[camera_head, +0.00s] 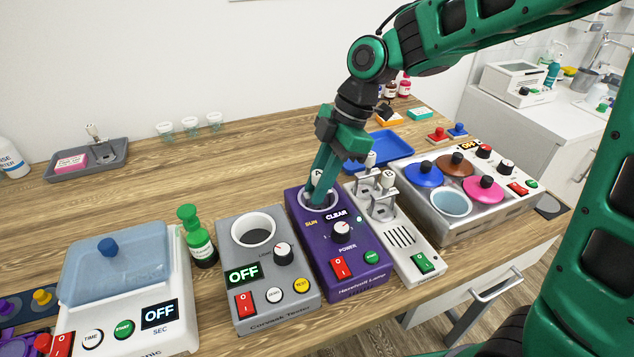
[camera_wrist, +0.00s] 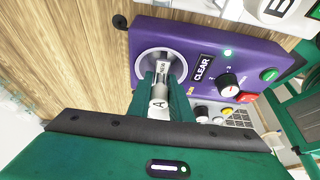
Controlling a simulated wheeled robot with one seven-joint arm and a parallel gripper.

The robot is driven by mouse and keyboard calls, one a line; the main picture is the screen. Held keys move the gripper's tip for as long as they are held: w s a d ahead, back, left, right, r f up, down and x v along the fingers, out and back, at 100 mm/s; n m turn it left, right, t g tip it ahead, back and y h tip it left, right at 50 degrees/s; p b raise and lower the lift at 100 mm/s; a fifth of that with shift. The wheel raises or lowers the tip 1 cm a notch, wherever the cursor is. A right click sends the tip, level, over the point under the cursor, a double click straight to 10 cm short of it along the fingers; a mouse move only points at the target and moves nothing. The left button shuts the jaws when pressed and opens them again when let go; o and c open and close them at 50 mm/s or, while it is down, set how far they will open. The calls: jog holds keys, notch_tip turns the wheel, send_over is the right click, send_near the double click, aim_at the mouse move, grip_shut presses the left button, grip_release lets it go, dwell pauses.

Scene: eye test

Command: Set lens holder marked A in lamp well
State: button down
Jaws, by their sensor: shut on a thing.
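The lens holder marked A (camera_wrist: 158,106) is a pale, slim piece with a black letter on its top. My gripper (camera_head: 321,187) is shut on it, fingers pointing down over the purple lamp unit (camera_head: 359,277). The round, pale-rimmed lamp well (camera_wrist: 142,66) is directly under the fingertips. The holder's lower end is at the well's opening in the wrist view; how deep it sits is hidden. The purple unit shows CLEAR on its display and has a knob, a red switch and a green button.
Left of the lamp stands a grey tester (camera_head: 266,308) with its own round well and an OFF display. Right is a white stand (camera_head: 424,240) holding more lens holders, close to my gripper. A steel bath (camera_head: 468,231) with coloured lids and a blue tray (camera_head: 384,149) lie beyond.

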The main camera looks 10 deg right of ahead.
aim_at(313, 174)
jog(key=shift+f, duration=0.25)
jog(key=c, duration=1.5)
grip_release()
jog(key=shift+c, duration=0.2)
jog(key=shift+o, duration=0.5)
jog(key=shift+r, duration=3.05)
